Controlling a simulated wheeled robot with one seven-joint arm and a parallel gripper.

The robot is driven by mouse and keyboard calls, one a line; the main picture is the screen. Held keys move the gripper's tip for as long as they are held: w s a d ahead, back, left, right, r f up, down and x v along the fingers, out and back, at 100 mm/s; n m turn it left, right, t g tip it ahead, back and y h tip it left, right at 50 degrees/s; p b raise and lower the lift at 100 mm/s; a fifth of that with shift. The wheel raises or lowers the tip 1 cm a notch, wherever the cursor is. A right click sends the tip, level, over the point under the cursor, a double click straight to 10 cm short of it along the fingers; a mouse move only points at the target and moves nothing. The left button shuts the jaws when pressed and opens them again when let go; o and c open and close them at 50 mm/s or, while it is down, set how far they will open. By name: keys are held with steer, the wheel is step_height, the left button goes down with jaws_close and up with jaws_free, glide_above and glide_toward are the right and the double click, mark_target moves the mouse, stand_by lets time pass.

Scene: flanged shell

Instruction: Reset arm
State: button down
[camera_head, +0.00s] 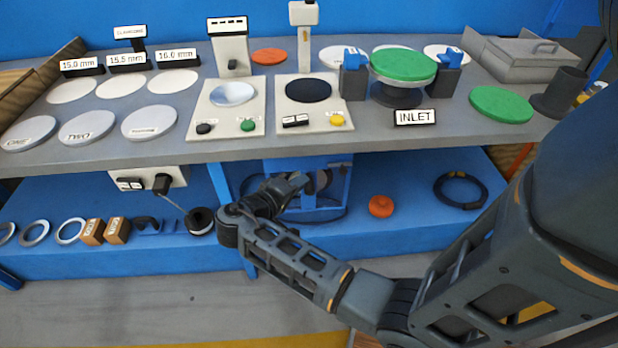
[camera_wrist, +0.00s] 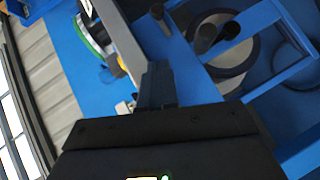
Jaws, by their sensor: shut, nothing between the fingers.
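My arm reaches in from the right in the head view. My gripper (camera_head: 290,184) is in front of the bench, just below the tabletop's front edge, by the blue frame under the bench. The gripper looks small and dark there, and its fingers are partly lost against the dark parts behind. In the wrist view the dark gripper body fills the bottom, with the shut fingers (camera_wrist: 156,85) above it. Nothing is held.
The grey bench top (camera_head: 290,152) carries discs, two white stations, a green disc (camera_head: 403,65) on a dark stand and an INLET sign (camera_head: 415,117). The blue lower shelf (camera_head: 400,232) holds rings, small boxes and an orange knob (camera_head: 381,206). The floor in front is clear.

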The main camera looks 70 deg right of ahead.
steer(key=shift+w+a+r, duration=0.1)
steer(key=shift+w+a, duration=0.05)
steer(key=shift+a, duration=0.25)
stand_by(0.3)
steer(key=s+a+f+n+t+y, duration=0.4)
steer(key=s+a+f+n+t, duration=0.1)
steer(key=a+f+t, duration=0.35)
steer(key=s+a+n+t+y, duration=0.3)
steer(key=s+a, duration=0.1)
steer(key=a, duration=0.5)
steer(key=s+a+r+t+y, duration=0.4)
steer(key=s+a+r+y, duration=0.15)
steer(key=a+r, duration=0.4)
steer(key=s+a+r+t, duration=0.1)
steer(key=s+r+t, duration=0.1)
steer(key=r, duration=0.6)
steer(key=s+r+t+y, duration=0.1)
steer(key=s+r+t, duration=0.1)
steer(key=r, duration=0.5)
steer(key=shift+a+r+m, duration=0.4)
